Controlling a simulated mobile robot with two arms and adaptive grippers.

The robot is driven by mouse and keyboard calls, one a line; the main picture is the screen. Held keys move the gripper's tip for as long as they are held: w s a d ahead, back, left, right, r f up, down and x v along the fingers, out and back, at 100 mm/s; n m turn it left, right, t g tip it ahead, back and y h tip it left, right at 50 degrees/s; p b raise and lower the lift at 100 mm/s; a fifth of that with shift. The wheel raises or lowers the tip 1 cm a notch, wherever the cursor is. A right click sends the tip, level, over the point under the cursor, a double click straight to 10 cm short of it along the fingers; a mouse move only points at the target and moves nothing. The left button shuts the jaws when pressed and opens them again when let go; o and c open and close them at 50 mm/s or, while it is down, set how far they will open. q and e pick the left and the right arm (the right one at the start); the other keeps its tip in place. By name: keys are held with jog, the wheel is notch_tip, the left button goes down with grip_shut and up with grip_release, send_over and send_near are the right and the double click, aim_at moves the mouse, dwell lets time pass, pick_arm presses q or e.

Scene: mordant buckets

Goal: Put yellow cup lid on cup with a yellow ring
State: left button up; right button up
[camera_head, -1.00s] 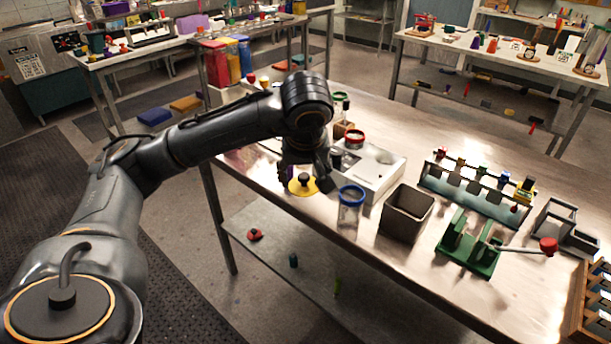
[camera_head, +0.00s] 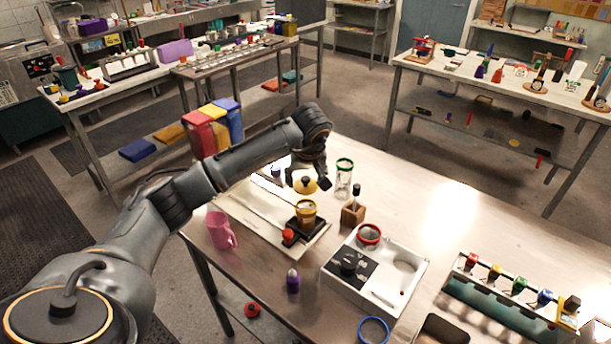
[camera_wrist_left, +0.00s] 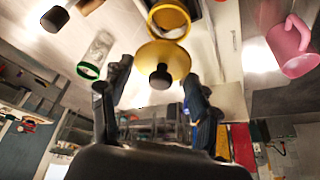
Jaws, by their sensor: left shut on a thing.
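The yellow lid (camera_head: 307,186) with a black knob hangs from my left gripper (camera_head: 306,178). In the left wrist view, the lid (camera_wrist_left: 174,58) shows between and beyond the fingers of the gripper (camera_wrist_left: 155,92). The cup with a yellow ring (camera_head: 306,210) stands upright on a black base. The lid is just above and slightly behind this cup in the head view, apart from it. The cup's yellow rim (camera_wrist_left: 169,21) also shows beyond the lid in the left wrist view. My right gripper is not in view.
A green-ringed jar (camera_head: 344,180) and a wooden block with a black-topped item (camera_head: 353,213) stand to the right. A pink mug (camera_head: 221,231) is at left. A white box (camera_head: 408,290) with a red ring is in front. The table's right middle is clear.

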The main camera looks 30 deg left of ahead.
aim_at(306, 190)
pick_arm(q)
jog(key=shift+s+d+f+b, duration=0.3)
jog(key=shift+b, duration=0.1)
jog(key=shift+f, duration=0.25)
notch_tip(306, 190, down, 3)
jog(key=shift+w+a+r+b, duration=0.1)
jog(key=shift+w+b, duration=0.05)
jog(key=shift+b, duration=0.85)
jog(key=shift+f+b, duration=0.45)
jog(key=shift+f, duration=0.35)
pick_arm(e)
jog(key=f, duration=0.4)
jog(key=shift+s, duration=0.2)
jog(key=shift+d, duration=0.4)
pick_arm(q)
jog(key=shift+f+b, duration=0.55)
jog(key=shift+b, duration=0.1)
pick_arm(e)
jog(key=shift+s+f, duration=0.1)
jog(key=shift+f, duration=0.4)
